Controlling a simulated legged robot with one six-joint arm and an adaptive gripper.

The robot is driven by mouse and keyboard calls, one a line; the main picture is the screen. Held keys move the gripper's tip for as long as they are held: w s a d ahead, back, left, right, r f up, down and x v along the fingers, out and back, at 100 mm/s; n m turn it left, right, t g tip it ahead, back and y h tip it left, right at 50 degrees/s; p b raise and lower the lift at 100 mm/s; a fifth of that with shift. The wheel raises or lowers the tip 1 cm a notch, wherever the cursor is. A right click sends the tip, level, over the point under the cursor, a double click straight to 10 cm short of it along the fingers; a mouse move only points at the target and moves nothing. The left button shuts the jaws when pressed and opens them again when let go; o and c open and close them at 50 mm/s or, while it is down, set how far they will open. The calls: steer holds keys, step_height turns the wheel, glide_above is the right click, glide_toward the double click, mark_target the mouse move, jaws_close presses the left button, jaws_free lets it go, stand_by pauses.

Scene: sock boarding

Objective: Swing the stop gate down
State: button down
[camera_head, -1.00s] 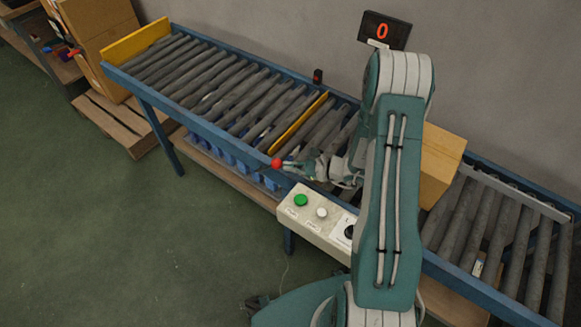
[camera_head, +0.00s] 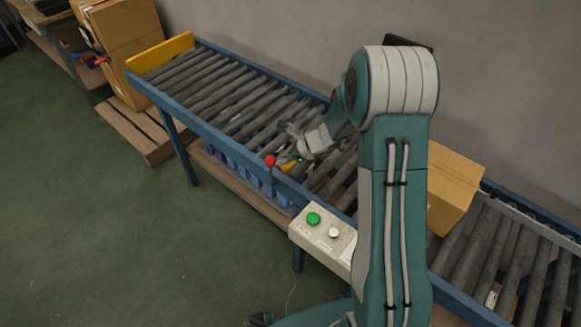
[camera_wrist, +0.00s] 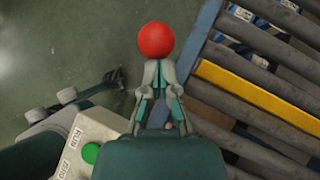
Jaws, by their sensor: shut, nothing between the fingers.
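The stop gate is a yellow bar (camera_wrist: 250,90) across the rollers. In the head view only its near end (camera_head: 289,165) shows; the arm hides the rest. I cannot tell its tilt. Its lever ends in a red ball (camera_head: 270,160) on a thin stem at the conveyor's near side. My gripper (camera_head: 283,146) is shut and empty, above the near rail and close to the ball. In the wrist view the red ball (camera_wrist: 156,40) is just beyond my shut fingertips (camera_wrist: 158,66), overlapping them in the picture. I cannot tell whether they touch.
A control box with a green button (camera_head: 314,219) is fixed below the near rail. A cardboard box (camera_head: 455,185) sits on the conveyor right of my arm. The blue rail (camera_head: 225,132) borders the rollers. The floor at left is clear.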

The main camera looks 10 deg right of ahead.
steer(key=w+a+f+m+g+h, duration=0.1)
steer(key=w+a+g+h, duration=0.3)
steer(key=w, duration=0.5)
steer(key=a+g, duration=0.1)
steer(key=a, duration=0.1)
steer(key=shift+w+a+f+g, duration=0.15)
steer(key=shift+a+f+g, duration=0.05)
steer(key=shift+a+g, duration=0.15)
steer(key=shift+f, duration=0.1)
stand_by(0.4)
